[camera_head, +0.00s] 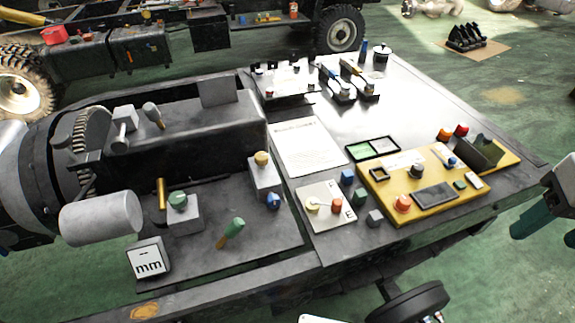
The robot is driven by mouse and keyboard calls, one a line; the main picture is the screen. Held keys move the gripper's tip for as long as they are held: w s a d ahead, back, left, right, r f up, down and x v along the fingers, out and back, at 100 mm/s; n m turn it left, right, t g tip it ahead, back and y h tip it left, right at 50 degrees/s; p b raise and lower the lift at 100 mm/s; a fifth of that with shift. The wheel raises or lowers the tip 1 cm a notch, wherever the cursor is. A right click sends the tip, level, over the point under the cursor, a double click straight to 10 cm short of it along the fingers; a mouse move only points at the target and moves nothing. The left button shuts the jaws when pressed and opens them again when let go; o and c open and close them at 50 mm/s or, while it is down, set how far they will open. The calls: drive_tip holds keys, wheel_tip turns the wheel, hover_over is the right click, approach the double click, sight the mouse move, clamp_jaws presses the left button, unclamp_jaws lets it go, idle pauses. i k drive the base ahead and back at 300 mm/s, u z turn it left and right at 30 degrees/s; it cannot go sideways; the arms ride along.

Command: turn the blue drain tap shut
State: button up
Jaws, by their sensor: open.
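A small blue knob (273,201), which looks like the drain tap, sits low on the front of a grey block (264,178) with a yellow knob (262,158) on top. The block stands on a dark plate beside the large grey machine. The blue knob's handle direction is too small to tell. My gripper (543,232) is at the right edge of the view, partly cut off. Its teal fingers are apart with nothing between them. It is beyond the bench's right edge, over the green floor, far to the right of the blue knob.
A paper sheet (306,146) lies behind.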

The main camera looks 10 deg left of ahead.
sight(273, 201)
drive_tip(key=u, duration=1.45)
